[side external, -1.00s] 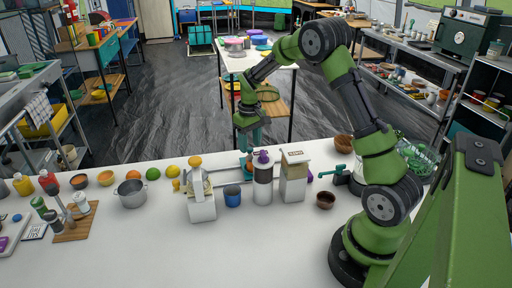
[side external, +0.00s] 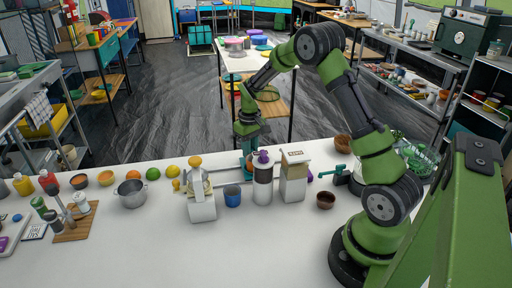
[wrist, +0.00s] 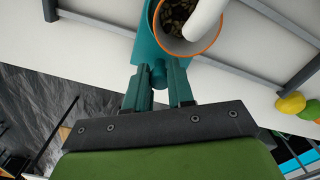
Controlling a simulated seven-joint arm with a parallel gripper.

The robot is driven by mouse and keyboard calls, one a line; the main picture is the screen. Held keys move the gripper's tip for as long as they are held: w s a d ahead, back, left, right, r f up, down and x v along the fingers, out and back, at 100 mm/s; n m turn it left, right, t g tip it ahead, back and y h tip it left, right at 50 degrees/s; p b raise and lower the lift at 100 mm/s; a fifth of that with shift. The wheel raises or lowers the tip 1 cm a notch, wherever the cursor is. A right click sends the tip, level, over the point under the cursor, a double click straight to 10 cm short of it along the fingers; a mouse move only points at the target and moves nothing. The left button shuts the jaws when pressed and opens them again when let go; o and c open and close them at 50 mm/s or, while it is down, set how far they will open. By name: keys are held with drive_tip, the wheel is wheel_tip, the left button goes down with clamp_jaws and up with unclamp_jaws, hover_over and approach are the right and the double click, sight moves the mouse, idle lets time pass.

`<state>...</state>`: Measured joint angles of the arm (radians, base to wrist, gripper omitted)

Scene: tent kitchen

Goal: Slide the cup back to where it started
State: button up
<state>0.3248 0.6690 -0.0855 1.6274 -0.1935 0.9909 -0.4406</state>
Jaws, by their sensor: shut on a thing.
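In the side external view my gripper (side external: 247,146) points down at the far part of the table, and the cup (side external: 248,167) is mostly hidden behind a white bottle with a purple top (side external: 263,180).
A white juicer-like device (side external: 201,205), a blue cup (side external: 232,197) and a white box-shaped container (side external: 293,180) stand in front. A brown bowl (side external: 325,200) is to the right.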

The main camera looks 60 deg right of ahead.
drive_tip(key=shift+w+a, duration=3)
drive_tip(key=shift+w, duration=0.05)
drive_tip(key=o, duration=0.8)
drive_tip(key=shift+r, duration=0.1)
wheel_tip(320, 180, up, 7)
